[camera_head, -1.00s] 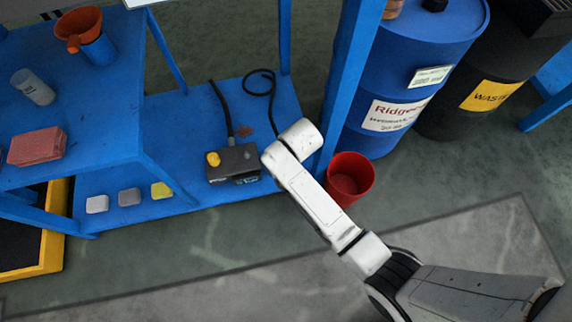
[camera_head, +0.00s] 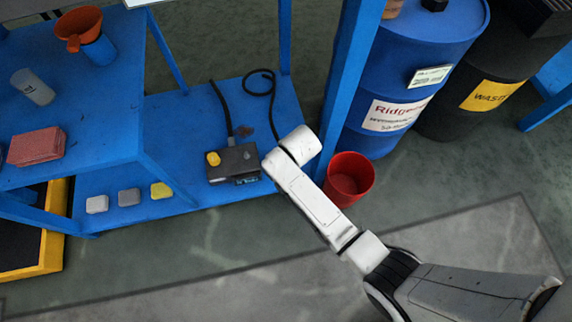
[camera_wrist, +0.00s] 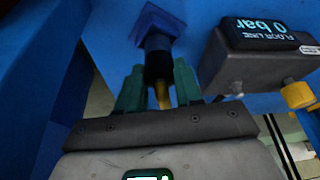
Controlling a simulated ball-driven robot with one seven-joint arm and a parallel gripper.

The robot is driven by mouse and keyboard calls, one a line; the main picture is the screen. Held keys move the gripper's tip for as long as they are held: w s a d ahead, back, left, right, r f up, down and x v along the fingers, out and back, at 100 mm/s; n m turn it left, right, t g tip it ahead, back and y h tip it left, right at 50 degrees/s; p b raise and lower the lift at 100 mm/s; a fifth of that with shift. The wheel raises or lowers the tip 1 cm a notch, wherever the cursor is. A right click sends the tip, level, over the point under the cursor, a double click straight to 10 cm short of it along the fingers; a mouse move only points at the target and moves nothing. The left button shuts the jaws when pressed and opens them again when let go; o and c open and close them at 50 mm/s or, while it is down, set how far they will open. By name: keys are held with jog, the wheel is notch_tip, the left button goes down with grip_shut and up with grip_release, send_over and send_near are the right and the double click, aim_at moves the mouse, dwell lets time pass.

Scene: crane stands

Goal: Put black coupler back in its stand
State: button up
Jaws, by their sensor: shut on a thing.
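In the wrist view, my gripper (camera_wrist: 160,78) has its green fingers on either side of a black coupler (camera_wrist: 158,64), shut on it. A brass-coloured end shows below the coupler, between the fingers. Right beyond the coupler is a blue block-like stand (camera_wrist: 160,18) with a dark blue round part facing the coupler. The coupler lines up with it and appears to meet it; I cannot tell how far it is seated. In the head view, my arm hides the gripper, the coupler and the stand.
A dark grey box with a "0 bar" display (camera_wrist: 262,62) and yellow knob is close on the right; it sits on the blue lower shelf (camera_head: 165,125) in the head view (camera_head: 233,162). A red bucket (camera_head: 349,178) and blue drum (camera_head: 410,60) stand right of my arm.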

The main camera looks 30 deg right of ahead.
jog(key=shift+f, duration=1.05)
jog(key=o, duration=1.2)
jog(key=shift+r, duration=0.1)
jog(key=p+v, duration=0.5)
jog(key=p, duration=0.1)
jog(key=p+v, duration=0.6)
jog(key=v, duration=0.4)
jog(key=shift+r, duration=0.3)
jog(key=shift+s, duration=0.2)
